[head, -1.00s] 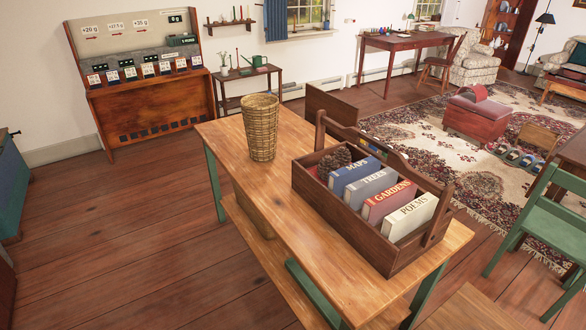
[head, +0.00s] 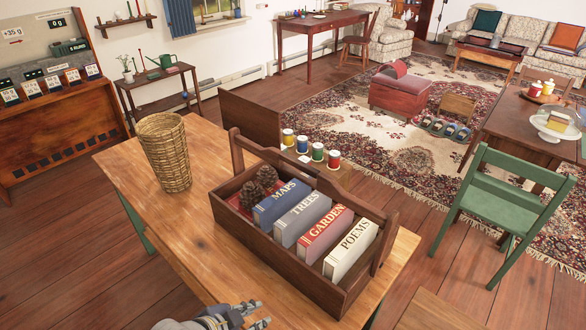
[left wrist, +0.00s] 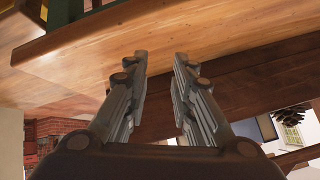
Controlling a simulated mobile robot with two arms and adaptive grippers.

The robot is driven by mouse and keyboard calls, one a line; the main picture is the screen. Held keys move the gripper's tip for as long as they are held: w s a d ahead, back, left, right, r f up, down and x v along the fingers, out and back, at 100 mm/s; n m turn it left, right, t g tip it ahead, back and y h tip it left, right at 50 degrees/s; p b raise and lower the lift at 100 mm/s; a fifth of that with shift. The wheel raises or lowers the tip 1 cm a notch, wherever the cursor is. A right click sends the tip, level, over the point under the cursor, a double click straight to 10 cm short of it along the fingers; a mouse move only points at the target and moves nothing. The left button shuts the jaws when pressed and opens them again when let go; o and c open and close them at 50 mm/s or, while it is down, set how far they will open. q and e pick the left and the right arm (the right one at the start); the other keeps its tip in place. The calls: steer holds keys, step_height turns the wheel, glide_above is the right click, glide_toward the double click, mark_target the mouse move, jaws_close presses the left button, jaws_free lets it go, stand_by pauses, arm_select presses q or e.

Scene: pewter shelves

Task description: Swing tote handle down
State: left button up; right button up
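The dark wooden tote (head: 280,262) stands on the wooden table. Its handle (head: 300,173) is raised above the far side of the box. The tote holds a pinecone (head: 266,177) and books titled Maps, Trees, Garden and Poems. My left gripper (head: 258,313) is at the bottom edge of the head view, in front of the tote's near side and apart from it. In the left wrist view the two fingers (left wrist: 160,57) are spread with nothing between them. Dark wood of the tote (left wrist: 265,92) shows to their right. My right gripper is not in view.
A wicker basket (head: 165,155) stands on the table (head: 150,220) left of the tote. Several coloured jars (head: 318,152) show behind the tote. A green chair (head: 500,205) stands on the right. The table's left part is mostly bare.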

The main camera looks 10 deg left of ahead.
arm_select(q)
steer(key=w+d+r+m+t+h, duration=0.2)
steer(key=w+r+m, duration=0.2)
steer(key=w, duration=0.2)
steer(key=m+t+h, duration=0.4)
steer(key=m+t, duration=0.1)
steer(key=m, duration=0.5)
glide_toward(297, 166)
steer(key=p+x, duration=0.2)
steer(key=x, duration=0.5)
steer(key=shift+p, duration=0.3)
steer(key=shift+x, duration=0.8)
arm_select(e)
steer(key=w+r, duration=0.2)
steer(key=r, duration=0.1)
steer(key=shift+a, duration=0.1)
arm_select(q)
jaws_close()
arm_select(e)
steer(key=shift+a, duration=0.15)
